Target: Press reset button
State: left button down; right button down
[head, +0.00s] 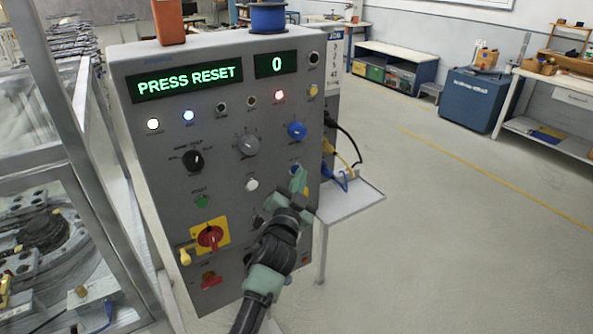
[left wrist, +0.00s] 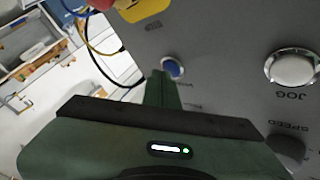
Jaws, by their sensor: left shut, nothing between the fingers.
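The grey control panel (head: 140,110) shows "PRESS RESET" on its green display (head: 188,84) and "0" on the small display (head: 277,65). A small blue button (head: 295,168) is on its right side, and it also shows in the left wrist view (left wrist: 173,67); I cannot read its label. My left gripper (head: 299,181) is shut and empty, its tip just below the blue button. In the left wrist view the closed fingertips (left wrist: 162,82) overlap the button's lower left edge. I cannot tell whether they touch it. My right gripper is not in view.
A white JOG button (left wrist: 291,68) is beside the blue one. A red switch on a yellow plate (head: 209,237) is lower left. A small side shelf (head: 352,197) with cables juts out at the right.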

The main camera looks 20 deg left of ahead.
pick_arm(q)
jog(key=shift+w+a, duration=0.15)
jog(key=shift+a, duration=0.05)
dwell(0.3)
jog(key=shift+d, duration=0.1)
jog(key=shift+s+d, duration=0.55)
jog(key=shift+d, duration=0.05)
